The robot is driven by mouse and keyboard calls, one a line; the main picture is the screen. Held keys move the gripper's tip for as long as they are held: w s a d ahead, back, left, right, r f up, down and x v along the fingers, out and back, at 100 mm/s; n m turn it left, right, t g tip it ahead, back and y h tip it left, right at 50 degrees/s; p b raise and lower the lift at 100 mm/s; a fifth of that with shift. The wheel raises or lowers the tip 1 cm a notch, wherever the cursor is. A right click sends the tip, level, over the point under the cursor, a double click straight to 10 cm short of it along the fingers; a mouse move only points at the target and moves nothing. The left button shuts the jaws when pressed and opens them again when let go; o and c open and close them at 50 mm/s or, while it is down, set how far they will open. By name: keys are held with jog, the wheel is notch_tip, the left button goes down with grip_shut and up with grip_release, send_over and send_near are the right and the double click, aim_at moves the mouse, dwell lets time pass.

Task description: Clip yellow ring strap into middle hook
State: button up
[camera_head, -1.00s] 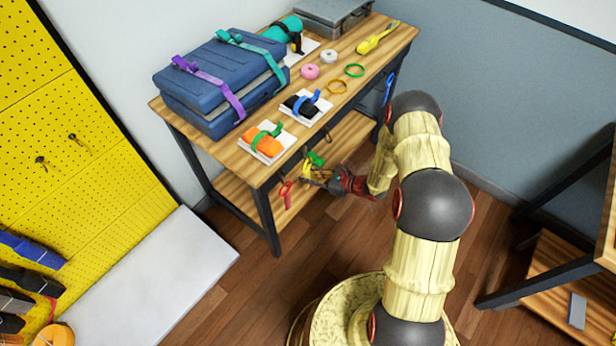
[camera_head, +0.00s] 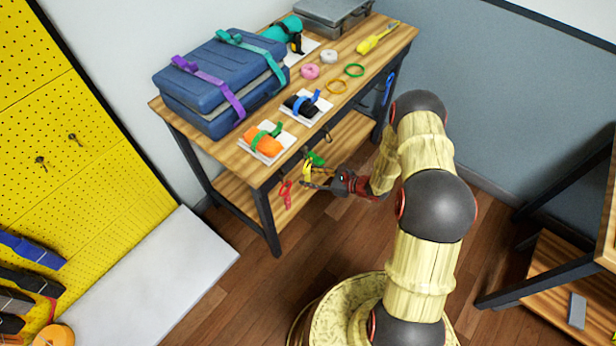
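The yellow ring strap (camera_head: 306,171) is small in view below the front edge of the workbench, between a red strap (camera_head: 286,195) on its left and a green strap (camera_head: 315,158) on its right. It appears to hang there, but the middle hook itself is too small and dark to make out. I cannot tell whether the ring is clipped in. My gripper (camera_head: 312,180) is just right of and slightly below the yellow strap. Its dark fingers appear spread apart, with nothing visible between them.
Open floor (camera_head: 310,235) lies before the bench.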

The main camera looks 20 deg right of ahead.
jog(key=v, duration=1.1)
jog(key=s+a+n+g+y, duration=0.1)
jog(key=s+a+n+g, duration=0.35)
jog(key=s, duration=0.45)
jog(key=s+r+n+g+h, duration=0.1)
jog(key=s+r+n+g, duration=0.5)
jog(key=r, duration=0.3)
jog(key=s+d+r+n+t+h, duration=0.1)
jog(key=s+r+n+h, duration=0.2)
jog(key=r, duration=0.4)
jog(key=s+r+n+h, duration=0.2)
jog(key=r+n+h, duration=0.1)
jog(key=r+n, duration=0.3)
jog(key=s+d+r+n+t+h, duration=0.1)
jog(key=s+r+n+h, duration=0.15)
jog(key=r, duration=0.55)
jog(key=s+a+r+n+t+h, duration=0.1)
jog(key=a+r+n+t, duration=0.1)
jog(key=r, duration=0.4)
jog(key=a+r+n+t, duration=0.2)
jog(key=r+t, duration=0.1)
jog(key=r, duration=0.4)
jog(key=shift+s+a+r+h, duration=0.15)
jog(key=shift+s+a+h, duration=0.15)
jog(key=shift+s+h, duration=0.05)
